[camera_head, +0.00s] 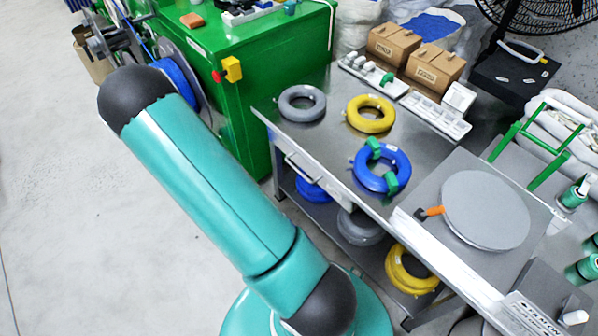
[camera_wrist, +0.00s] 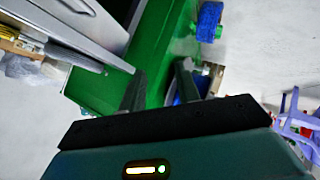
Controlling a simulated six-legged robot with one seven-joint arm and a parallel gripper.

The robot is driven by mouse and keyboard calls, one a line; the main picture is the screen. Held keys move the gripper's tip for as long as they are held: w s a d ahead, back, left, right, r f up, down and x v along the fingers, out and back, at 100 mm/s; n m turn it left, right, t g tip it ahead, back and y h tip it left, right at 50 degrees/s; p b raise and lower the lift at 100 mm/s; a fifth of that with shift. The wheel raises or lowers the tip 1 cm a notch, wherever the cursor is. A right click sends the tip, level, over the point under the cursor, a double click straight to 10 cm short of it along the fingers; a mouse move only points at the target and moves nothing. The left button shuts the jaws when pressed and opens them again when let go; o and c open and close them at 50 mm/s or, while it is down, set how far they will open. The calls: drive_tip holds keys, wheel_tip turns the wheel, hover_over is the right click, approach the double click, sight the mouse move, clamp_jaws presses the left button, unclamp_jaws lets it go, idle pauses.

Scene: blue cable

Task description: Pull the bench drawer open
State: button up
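The steel bench (camera_head: 325,145) stands right of centre in the head view. Its drawer (camera_head: 325,190) sits under the top on the left-facing side and looks closed, with a bar handle (camera_head: 300,168) on its front. In the wrist view, the grey metal bench side (camera_wrist: 75,38) fills the upper left, and what looks like the handle (camera_wrist: 78,6) shows at the top edge. My gripper (camera_wrist: 160,76) is open and empty, its two dark fingers apart, right of and below the handle in that view. The head view shows my arm but not the gripper.
A green machine (camera_head: 255,60) with a cable reel (camera_head: 180,75) stands left of the bench. Cable coils, including a yellow one (camera_head: 370,113) and a blue one (camera_head: 381,168), lie on the bench top. More coils sit on the lower shelf. The floor at left is clear.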

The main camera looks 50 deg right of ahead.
drive_tip(key=s+d+f+n+h, duration=0.2)
drive_tip(key=s+d+f+h, duration=0.1)
drive_tip(key=s+d+f, duration=0.3)
drive_tip(key=n+t+h, duration=0.2)
drive_tip(key=n+h, duration=0.1)
drive_tip(key=n, duration=0.2)
approach(300, 172)
drive_tip(key=x, duration=1)
drive_tip(key=shift+w+d+f, duration=0.15)
drive_tip(key=shift+w+f, duration=0.05)
drive_tip(key=shift+f, duration=0.1)
clamp_jaws()
